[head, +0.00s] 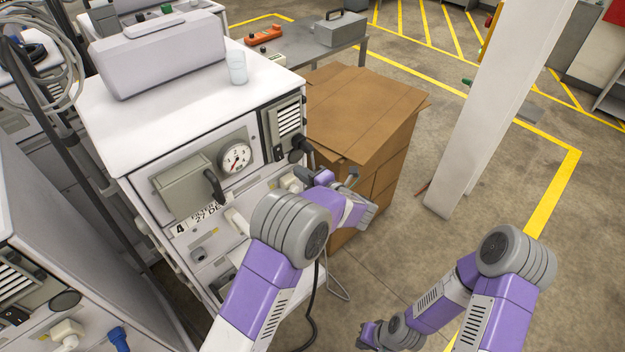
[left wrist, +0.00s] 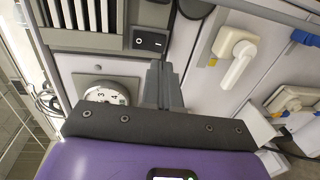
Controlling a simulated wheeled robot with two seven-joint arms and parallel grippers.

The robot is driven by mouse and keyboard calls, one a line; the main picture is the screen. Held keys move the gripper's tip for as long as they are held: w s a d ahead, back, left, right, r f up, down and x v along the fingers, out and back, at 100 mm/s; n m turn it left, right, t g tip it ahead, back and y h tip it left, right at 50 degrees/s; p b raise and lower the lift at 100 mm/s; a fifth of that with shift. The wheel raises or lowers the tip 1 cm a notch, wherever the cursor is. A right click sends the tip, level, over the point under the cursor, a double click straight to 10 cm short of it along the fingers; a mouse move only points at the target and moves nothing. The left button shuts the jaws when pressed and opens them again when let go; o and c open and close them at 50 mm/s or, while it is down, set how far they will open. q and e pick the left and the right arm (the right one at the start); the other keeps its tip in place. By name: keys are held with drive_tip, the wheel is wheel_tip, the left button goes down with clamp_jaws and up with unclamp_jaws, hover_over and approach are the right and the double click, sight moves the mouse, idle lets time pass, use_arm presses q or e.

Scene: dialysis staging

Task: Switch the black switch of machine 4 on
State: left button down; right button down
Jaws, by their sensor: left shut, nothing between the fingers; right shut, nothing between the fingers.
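Machine 4 (head: 130,140) is a white cabinet with a "4" label on its front, left of centre in the head view. Its black switch (head: 278,153) sits under the vent grille. In the left wrist view the black rocker switch (left wrist: 150,40) shows white I and O marks; I cannot tell which side is pressed in. My left gripper (head: 312,178) is shut and empty, close in front of the panel. In the left wrist view its fingertips (left wrist: 158,68) are just below the switch, seemingly apart from it. My right gripper (head: 366,332) is shut, low at the bottom of the head view.
A dial gauge (head: 236,158) and a grey box with a black handle (head: 183,184) are on the front panel. A white lever (left wrist: 238,65) lies right of the switch in the wrist view. Cardboard boxes (head: 365,105) stand right of the machine. A white post (head: 500,100) stands farther right.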

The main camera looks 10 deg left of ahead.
use_arm(q)
drive_tip(key=x, duration=0.7)
drive_tip(key=shift+w+a+f+b, duration=0.1)
drive_tip(key=shift+w+a+b, duration=0.1)
drive_tip(key=shift+b, duration=0.75)
drive_tip(key=b, duration=0.1)
approach(280, 158)
drive_tip(key=s+d+f, duration=0.3)
drive_tip(key=s+d, duration=0.1)
drive_tip(key=d, duration=0.1)
drive_tip(key=shift+d+f, duration=0.2)
drive_tip(key=shift+f, duration=0.05)
